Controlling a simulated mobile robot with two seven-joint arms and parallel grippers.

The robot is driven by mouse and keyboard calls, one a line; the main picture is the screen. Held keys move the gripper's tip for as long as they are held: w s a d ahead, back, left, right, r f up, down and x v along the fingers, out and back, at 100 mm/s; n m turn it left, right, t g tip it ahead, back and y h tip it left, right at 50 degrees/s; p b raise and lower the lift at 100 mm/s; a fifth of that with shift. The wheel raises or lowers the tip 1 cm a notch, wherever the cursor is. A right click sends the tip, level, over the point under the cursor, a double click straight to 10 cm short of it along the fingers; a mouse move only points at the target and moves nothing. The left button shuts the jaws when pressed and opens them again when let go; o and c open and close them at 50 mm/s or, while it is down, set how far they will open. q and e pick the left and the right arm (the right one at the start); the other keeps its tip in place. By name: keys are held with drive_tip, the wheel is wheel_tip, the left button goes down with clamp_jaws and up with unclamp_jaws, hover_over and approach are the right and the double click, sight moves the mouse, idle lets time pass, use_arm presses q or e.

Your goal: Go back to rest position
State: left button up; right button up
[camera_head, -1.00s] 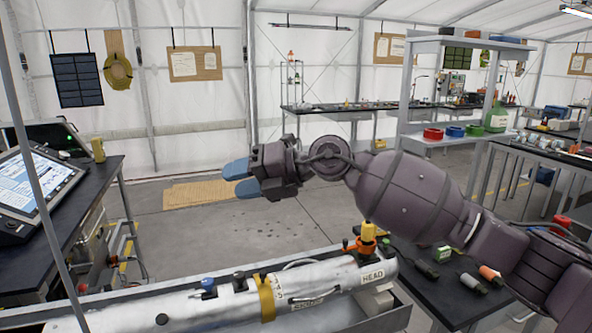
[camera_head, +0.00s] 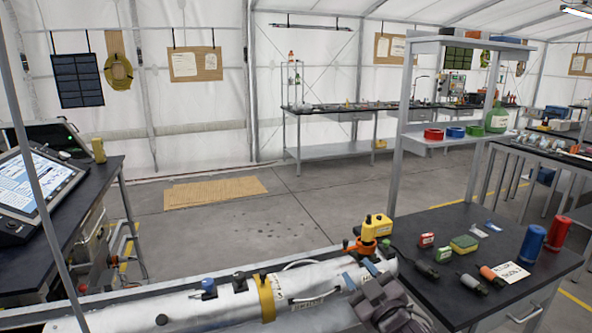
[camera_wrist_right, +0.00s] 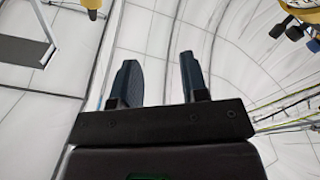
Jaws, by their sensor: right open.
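My right gripper (camera_head: 360,278) is low in the head view, at the right end of the silvery cylinder (camera_head: 215,308), and covers part of it. In the right wrist view the two blue fingers of my right gripper (camera_wrist_right: 158,80) are apart with nothing between them. Whether the gripper touches the cylinder cannot be told. The cylinder has a yellow band (camera_head: 265,298) and lies in a grey tray. A yellow and orange device (camera_head: 376,228) stands by its right end. My left gripper is not in view.
A dark table (camera_head: 450,218) at the right holds a yellow-green sponge (camera_head: 464,244), a blue cylinder (camera_head: 531,244), a red cylinder (camera_head: 558,233) and several small parts. A desk with a tablet (camera_head: 38,190) is at the left. The floor (camera_head: 300,215) in the middle is clear around a tan mat (camera_head: 215,192).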

drive_tip(key=s+d+f+m+g+h, duration=0.2)
drive_tip(key=s+d+f, duration=0.3)
drive_tip(key=s+f, duration=0.4)
drive_tip(key=s+d+f+m+g+h, duration=0.2)
drive_tip(key=s+d+f+m, duration=0.2)
drive_tip(key=s+f, duration=0.5)
drive_tip(key=s+d+f+m+g+h, duration=0.2)
drive_tip(key=s+d+f, duration=0.3)
drive_tip(key=s+f, duration=0.4)
drive_tip(key=shift+s+d+f+m+g+h, duration=0.3)
drive_tip(key=shift+s+d+m+h, duration=0.1)
drive_tip(key=shift+s, duration=0.2)
